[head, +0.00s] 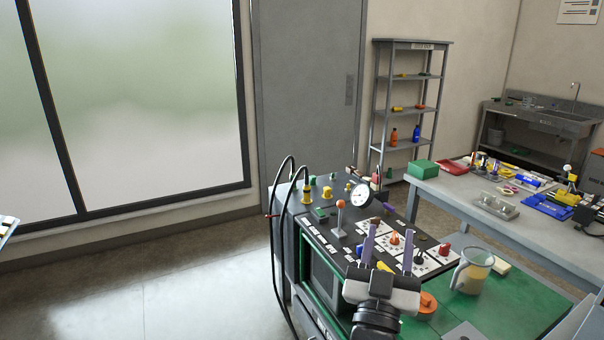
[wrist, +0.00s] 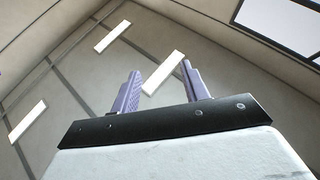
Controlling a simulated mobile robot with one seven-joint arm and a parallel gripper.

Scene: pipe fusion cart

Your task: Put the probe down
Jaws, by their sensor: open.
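My gripper (head: 392,230) is open in front of the cart's control panel (head: 350,262), with its two purple fingers apart and pointing up. In the wrist view my gripper (wrist: 160,72) shows nothing between its fingers, only ceiling and lights behind. I cannot pick out the probe with certainty in either view. Black cables (head: 274,255) loop up and down the left side of the cart, with a small red piece (head: 269,215) beside them. The cart's top carries a round dial gauge (head: 360,195), knobs and an orange-topped lever (head: 340,204). My gripper hides part of the panel.
A clear jug (head: 472,271) stands on the cart's green surface (head: 500,308) right of my gripper. A grey workbench (head: 450,204) with tools and a green box (head: 422,170) is behind at right. A shelf rack (head: 409,78) stands by the wall. The floor at left is clear.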

